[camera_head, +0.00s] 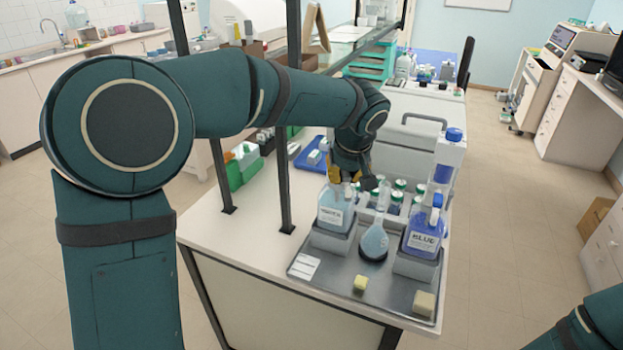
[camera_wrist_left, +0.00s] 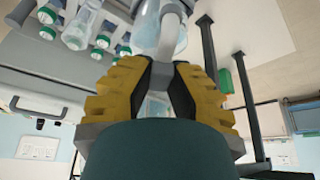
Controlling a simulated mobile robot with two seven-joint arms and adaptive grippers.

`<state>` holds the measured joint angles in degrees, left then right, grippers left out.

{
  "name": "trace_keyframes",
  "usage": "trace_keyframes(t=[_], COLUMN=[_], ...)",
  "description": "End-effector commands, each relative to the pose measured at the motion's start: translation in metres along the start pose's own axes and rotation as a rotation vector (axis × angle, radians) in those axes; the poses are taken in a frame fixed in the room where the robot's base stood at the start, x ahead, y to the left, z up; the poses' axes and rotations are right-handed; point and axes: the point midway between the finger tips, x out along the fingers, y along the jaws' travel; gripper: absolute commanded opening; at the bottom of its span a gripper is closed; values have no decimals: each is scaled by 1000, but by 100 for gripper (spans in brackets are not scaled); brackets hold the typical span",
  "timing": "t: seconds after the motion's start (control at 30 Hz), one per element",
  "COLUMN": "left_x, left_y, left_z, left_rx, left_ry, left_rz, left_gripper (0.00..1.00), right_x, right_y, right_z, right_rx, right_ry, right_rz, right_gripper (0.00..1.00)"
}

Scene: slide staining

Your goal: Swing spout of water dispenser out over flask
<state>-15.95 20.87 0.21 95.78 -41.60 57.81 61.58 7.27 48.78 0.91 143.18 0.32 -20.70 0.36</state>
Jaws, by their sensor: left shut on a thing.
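The water dispenser (camera_head: 334,214), a clear bottle with a white label, stands on a grey block on the tray. My left gripper (camera_head: 346,184) reaches down over its top. In the left wrist view, the yellow-padded left gripper (camera_wrist_left: 161,80) is shut on the pale spout (camera_wrist_left: 170,42) of the water dispenser. The flask (camera_head: 374,241), round with a narrow neck and pale blue liquid, stands just right of the dispenser. The gripper hides the dispenser's top and most of the spout, so where the spout tip points is unclear. My right gripper is out of view.
The grey tray (camera_head: 336,288) also holds a blue dispenser (camera_head: 425,232) right of the flask, and small pale blocks (camera_head: 360,284) in front. Several green-capped bottles (camera_head: 398,190) stand behind. Dark rack posts (camera_head: 285,185) rise left of the tray.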

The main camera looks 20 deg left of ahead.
Motion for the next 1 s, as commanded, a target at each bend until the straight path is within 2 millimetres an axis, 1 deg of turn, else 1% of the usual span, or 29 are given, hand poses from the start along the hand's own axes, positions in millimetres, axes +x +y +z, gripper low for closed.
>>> trace_keyframes(t=[0.03,0.13,0.5,0.73,1.0], left_x=[4,3,4,6,8], left_y=[8,17,38,46,49], left_z=[4,3,-4,-8,-12], left_rx=[-30,-114,-411,-538,-611], left_ry=[-5,-5,-5,-5,-5], left_rz=[-20,-55,-180,-231,-260], left_gripper=[0,0,0,0,0], right_x=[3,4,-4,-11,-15], right_y=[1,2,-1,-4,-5], right_z=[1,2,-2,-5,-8], right_rx=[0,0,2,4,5], right_ry=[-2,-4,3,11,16], right_rz=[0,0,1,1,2], right_gripper=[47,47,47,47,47])
